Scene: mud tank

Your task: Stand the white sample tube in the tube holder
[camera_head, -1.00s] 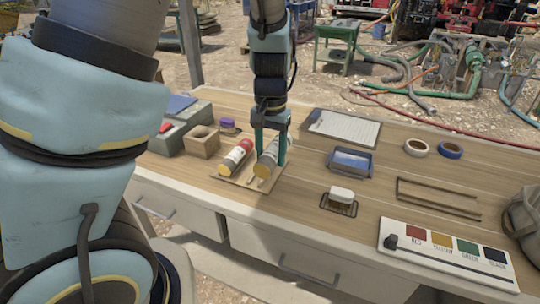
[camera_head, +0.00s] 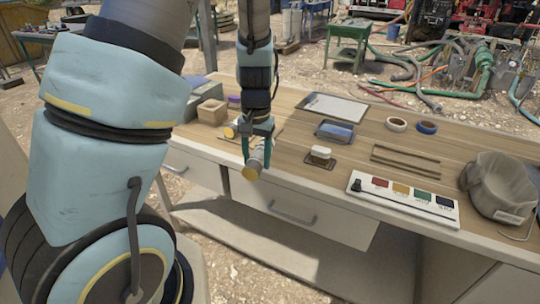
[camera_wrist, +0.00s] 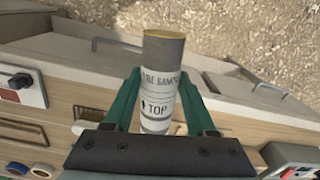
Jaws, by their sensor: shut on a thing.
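My gripper (camera_head: 258,146) is shut on the white sample tube (camera_head: 257,158), which has a grey end section and a yellow end face. The wrist view shows the tube (camera_wrist: 159,85) between both green fingers (camera_wrist: 160,100), with printed lettering and the word TOP. The tube is tilted, its yellow end towards the head camera, and appears clear of the table near its front edge. The wooden block with a round opening (camera_head: 212,112), seemingly the tube holder, stands at the table's back left. Its inside is not clearly visible.
Another tube's yellow end (camera_head: 230,131) shows left of my gripper, mostly hidden.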

